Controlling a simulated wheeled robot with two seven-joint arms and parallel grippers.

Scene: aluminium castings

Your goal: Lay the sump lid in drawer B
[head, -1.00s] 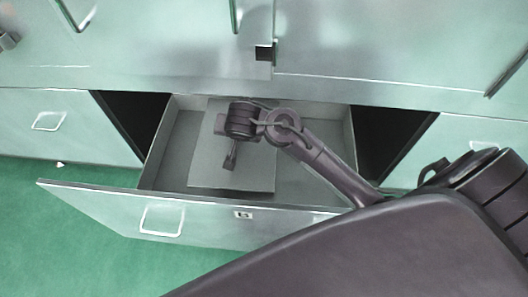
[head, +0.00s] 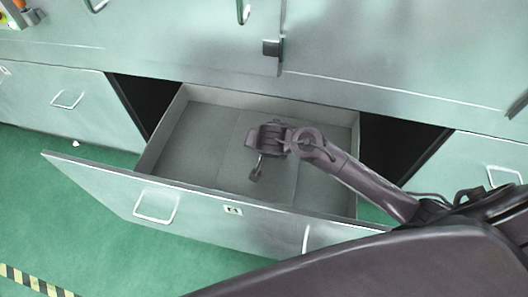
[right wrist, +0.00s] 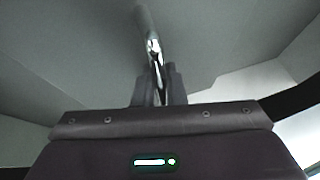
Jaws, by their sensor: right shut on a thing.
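The drawer (head: 174,128) is pulled out, and the small label on its front is too small to read. The sump lid (head: 280,187) is a flat grey plate inside the drawer's outline, almost the same grey as the floor. My right gripper (head: 256,172) reaches down over the drawer and is shut on the lid. In the right wrist view, the fingers (right wrist: 158,86) close on a thin shiny upright part of the lid (right wrist: 153,45). The plate looks low and roughly flat, but I cannot tell whether it touches the floor. My left gripper is not in view.
A pale green worktop (head: 380,55) lies behind the drawer. Dark gaps flank the drawer, with closed drawer fronts (head: 62,105) beyond. Small coloured items (head: 16,8) are at the top left corner. Green floor (head: 60,220) is free in front.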

